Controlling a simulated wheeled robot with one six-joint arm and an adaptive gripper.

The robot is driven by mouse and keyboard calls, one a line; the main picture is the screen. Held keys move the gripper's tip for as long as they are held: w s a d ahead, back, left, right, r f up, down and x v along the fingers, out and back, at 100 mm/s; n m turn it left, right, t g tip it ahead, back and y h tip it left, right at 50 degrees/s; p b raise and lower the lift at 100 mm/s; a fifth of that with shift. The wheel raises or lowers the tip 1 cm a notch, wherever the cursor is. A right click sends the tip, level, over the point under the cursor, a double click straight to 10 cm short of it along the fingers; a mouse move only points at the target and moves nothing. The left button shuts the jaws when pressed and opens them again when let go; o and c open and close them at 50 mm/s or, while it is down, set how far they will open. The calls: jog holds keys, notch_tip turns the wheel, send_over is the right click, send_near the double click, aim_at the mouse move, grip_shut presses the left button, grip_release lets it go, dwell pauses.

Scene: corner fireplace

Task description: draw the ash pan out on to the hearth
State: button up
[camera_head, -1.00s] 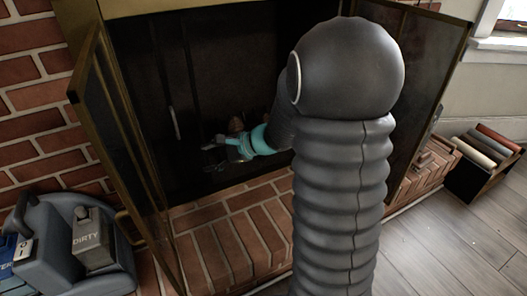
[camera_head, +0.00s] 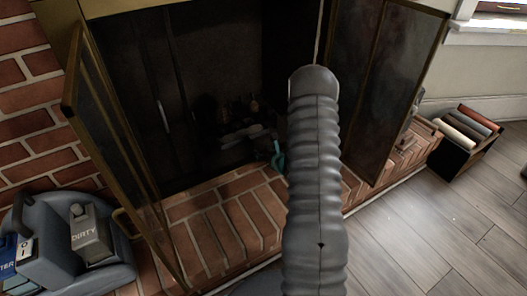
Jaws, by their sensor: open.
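My arm covers the middle of the view. Only a small teal part of my gripper (camera_head: 278,158) shows at its left edge, at the firebox opening near the inner edge of the brick hearth (camera_head: 225,222). It is open, and no object shows in it. The rest of it is hidden behind my arm. The firebox (camera_head: 215,75) is dark inside. Dim shapes (camera_head: 240,112) lie low in it, behind my gripper. I cannot tell whether the ash pan is among them.
Glass doors stand open at the left (camera_head: 125,150) and right (camera_head: 385,90) of the firebox. A blue-grey machine with a tank marked DIRTY (camera_head: 88,240) stands at the left. A dark box with rolls (camera_head: 468,140) is on the right floor. The hearth bricks in front look clear.

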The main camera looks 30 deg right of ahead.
aim_at(252, 144)
jog(key=x, duration=1.3)
jog(key=shift+w, duration=0.4)
grip_shut()
